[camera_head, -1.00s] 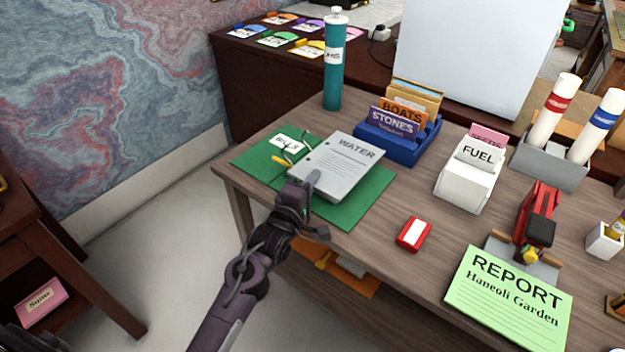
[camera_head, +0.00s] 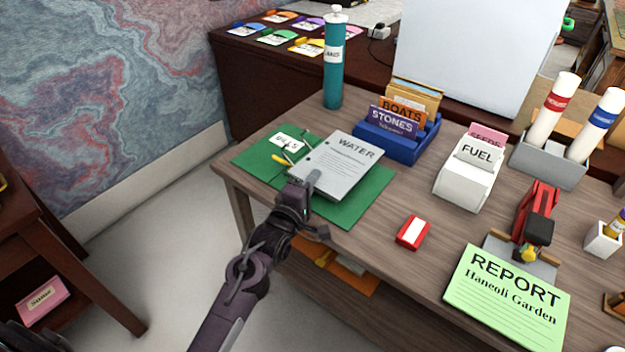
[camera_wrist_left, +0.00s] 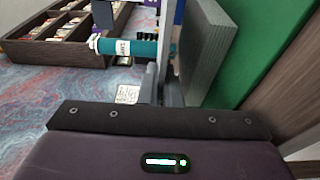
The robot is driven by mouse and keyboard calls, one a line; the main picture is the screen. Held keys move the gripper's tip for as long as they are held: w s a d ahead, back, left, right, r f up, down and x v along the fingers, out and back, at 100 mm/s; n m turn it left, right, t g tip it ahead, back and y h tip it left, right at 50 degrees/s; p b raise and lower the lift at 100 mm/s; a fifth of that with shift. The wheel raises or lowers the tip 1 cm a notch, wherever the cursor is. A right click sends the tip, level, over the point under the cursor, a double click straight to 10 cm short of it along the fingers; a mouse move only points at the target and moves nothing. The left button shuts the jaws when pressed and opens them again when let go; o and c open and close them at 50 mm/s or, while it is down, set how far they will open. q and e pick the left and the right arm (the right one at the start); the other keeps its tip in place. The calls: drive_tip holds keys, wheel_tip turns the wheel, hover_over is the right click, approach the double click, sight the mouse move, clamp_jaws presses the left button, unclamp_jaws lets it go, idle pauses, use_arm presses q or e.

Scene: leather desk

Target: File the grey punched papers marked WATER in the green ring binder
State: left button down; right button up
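The green ring binder (camera_head: 352,212) lies open on the desk's left end. Its rings (camera_head: 288,152) show at the middle, with a yellow tab (camera_head: 279,160) beside them. The grey WATER papers (camera_head: 338,167) lie over its right half, their punched left edge close to the rings. I cannot tell whether the rings pass through the holes. My left gripper (camera_head: 312,182) is at the papers' near-left corner, a grey finger over them. The papers (camera_wrist_left: 207,50) also show in the left wrist view beside the fingers, with the green binder (camera_wrist_left: 254,50) behind. Its grip is unclear. My right gripper is not in view.
A teal bottle (camera_head: 334,68) stands behind the binder. A blue card holder (camera_head: 398,143) and a white FUEL box (camera_head: 468,178) stand to the right. A red block (camera_head: 412,233) and the green REPORT sheet (camera_head: 508,300) lie nearer the front. Bare desk separates them.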

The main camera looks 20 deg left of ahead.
use_arm(q)
drive_tip(key=shift+f+b, duration=0.3)
drive_tip(key=shift+f, duration=0.25)
drive_tip(key=c, duration=1.5)
unclamp_jaws()
drive_tip(key=shift+c, duration=0.2)
drive_tip(key=shift+s+f, duration=0.25)
drive_tip(key=shift+f, duration=0.5)
drive_tip(key=shift+s, duration=0.1)
drive_tip(key=shift+s+a+f+p, duration=0.1)
drive_tip(key=shift+s+p, duration=0.65)
drive_tip(key=shift+s, duration=0.25)
drive_tip(key=shift+s+a+r+p, duration=0.2)
drive_tip(key=shift+s+r+p, duration=0.1)
drive_tip(key=shift+s, duration=0.2)
drive_tip(key=shift+s+a+p, duration=0.1)
drive_tip(key=shift+s+p, duration=0.55)
drive_tip(key=shift+s, duration=0.5)
